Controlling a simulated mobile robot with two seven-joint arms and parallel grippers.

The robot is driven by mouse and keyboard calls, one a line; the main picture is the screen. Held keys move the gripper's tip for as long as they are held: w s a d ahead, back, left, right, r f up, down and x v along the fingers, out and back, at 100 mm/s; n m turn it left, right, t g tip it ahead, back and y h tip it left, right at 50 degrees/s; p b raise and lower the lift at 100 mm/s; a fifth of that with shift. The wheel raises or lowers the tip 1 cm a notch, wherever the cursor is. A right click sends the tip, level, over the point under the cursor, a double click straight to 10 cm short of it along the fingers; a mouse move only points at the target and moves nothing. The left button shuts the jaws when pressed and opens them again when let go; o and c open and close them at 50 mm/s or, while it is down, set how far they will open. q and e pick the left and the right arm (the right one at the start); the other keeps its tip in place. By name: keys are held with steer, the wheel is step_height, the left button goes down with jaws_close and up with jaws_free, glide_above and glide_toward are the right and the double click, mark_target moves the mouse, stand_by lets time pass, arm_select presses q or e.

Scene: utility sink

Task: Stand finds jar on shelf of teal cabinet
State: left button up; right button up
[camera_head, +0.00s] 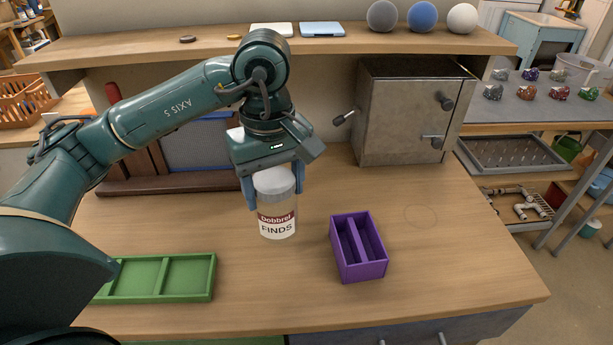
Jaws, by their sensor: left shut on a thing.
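The finds jar (277,222) is a clear jar with a white lid and a red and white label reading "Dobbrel FINDS". My left gripper (275,187) points down and is shut on the jar around its lid and upper part. The jar is upright over the middle of the wooden bench; I cannot tell whether its base touches the top. A grey metal cabinet (402,115) stands behind and to the right of the jar, its front with handles. Its inside and any shelf are hidden. A pale teal cabinet (541,42) stands far back at right. My right gripper is out of view.
A purple divided box (361,270) lies right of the jar, and a green divided tray (160,292) at front left. A raised wooden shelf (200,46) spans the back, bearing balls (422,16) and flat items. The bench's right front (450,260) is clear.

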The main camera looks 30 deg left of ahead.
arm_select(q)
steer(key=shift+r, duration=0.4)
steer(key=shift+w+d+f+m+p, duration=0.1)
steer(key=shift+d+f+m+p, duration=0.25)
steer(key=shift+m, duration=0.35)
steer(key=d+f+m+p, duration=0.2)
steer(key=f+m, duration=0.4)
steer(key=m, duration=0.3)
steer(key=shift+w+d, duration=0.45)
steer(key=shift+d, duration=0.25)
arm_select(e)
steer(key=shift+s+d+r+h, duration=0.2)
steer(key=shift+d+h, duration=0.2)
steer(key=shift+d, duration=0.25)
